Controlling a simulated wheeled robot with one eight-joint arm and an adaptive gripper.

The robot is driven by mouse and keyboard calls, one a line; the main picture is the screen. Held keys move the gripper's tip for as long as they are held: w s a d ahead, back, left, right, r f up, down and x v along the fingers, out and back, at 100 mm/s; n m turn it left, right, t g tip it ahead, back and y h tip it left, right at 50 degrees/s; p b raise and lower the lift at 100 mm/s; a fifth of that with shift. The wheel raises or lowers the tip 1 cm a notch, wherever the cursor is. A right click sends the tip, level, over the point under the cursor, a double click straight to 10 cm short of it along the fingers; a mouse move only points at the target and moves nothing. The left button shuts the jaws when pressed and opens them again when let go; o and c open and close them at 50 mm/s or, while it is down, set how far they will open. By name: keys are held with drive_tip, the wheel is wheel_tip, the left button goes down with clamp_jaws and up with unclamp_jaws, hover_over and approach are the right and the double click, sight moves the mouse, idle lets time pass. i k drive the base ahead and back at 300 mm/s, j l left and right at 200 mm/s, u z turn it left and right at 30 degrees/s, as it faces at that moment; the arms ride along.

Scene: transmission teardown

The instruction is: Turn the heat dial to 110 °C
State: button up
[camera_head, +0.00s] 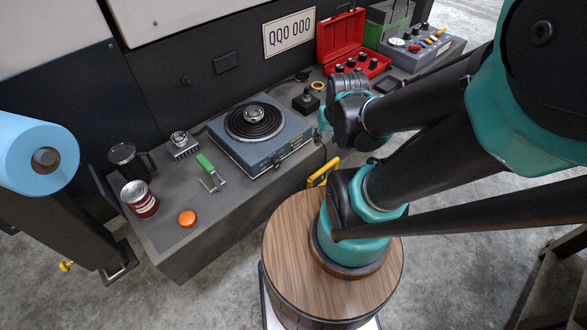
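A blue-grey hot plate (228,146) with a black coil stands on the grey workbench at the middle. A round metal part (254,114) sits on the coil. The front panel of the hot plate faces lower right and carries a small dark dial (277,160). Its markings and setting are too small to read. My arm's teal and black wrist (347,120) is to the right of the hot plate, apart from it. My gripper's fingers cannot be made out clearly there, so I cannot tell whether they are open or shut.
A green-handled tool (206,163), an orange disc (187,218), a red-brown can (140,199) and a dark mug (130,160) are left on the bench. A black box with a knob (306,102) and a red toolbox (341,34) stand behind. A yellow handle (322,172) sticks out at the front.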

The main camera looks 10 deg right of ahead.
sight(276, 163)
drive_tip(key=k+j+z, duration=0.6)
drive_tip(key=k+j, duration=0.6)
drive_tip(key=k, duration=0.15)
drive_tip(key=k+j, duration=0.35)
drive_tip(key=k, duration=0.2)
drive_tip(key=j+z, duration=0.05)
